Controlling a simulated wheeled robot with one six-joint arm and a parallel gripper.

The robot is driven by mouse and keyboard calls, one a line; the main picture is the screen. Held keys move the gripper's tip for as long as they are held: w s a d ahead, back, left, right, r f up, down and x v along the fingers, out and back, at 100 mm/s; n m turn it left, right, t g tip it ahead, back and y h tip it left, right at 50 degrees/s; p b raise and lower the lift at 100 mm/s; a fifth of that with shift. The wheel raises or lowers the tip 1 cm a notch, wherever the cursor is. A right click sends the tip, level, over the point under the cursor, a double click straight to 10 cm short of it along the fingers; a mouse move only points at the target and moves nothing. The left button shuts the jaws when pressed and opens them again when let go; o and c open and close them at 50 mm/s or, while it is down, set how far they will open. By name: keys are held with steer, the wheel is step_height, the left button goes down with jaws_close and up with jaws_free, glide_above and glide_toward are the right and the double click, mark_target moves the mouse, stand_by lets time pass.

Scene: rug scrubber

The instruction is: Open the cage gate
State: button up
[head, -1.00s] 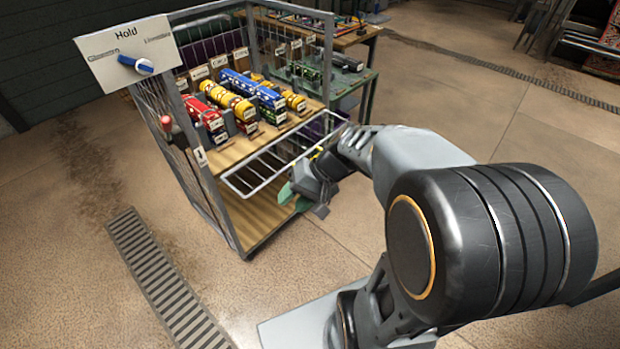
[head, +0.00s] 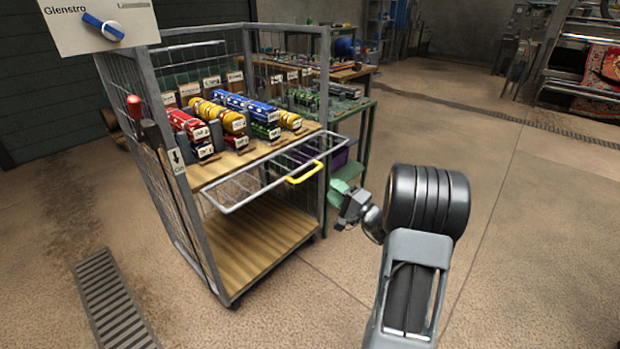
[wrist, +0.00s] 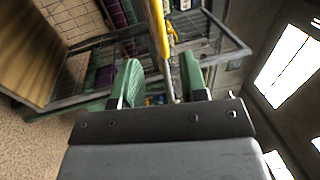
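The cage (head: 152,95) is a grey wire-mesh cart with a wooden shelf and a wooden floor. Its gate (head: 235,195) is a wire-filled metal frame at shelf height, jutting out from the front, with the lower front open. A yellow handle (head: 304,173) sits on the gate's outer bar. My gripper (head: 345,195) is to the right of the handle and apart from it. In the wrist view my gripper (wrist: 158,82) is open, its two green fingers spread with nothing held. The yellow handle (wrist: 158,28) shows beyond the gap between them.
A red-knobbed lever (head: 134,106) stands at the cage's left front post. Colourful model vehicles (head: 228,118) stand on the shelf. A green bench (head: 368,108) is behind; floor at right is clear.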

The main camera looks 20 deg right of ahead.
mark_target(310, 173)
steer(key=b+x, duration=0.1)
steer(key=x, duration=0.9)
steer(key=shift+a, duration=0.1)
steer(key=shift+c, duration=0.3)
jaws_close()
steer(key=shift+r, duration=0.1)
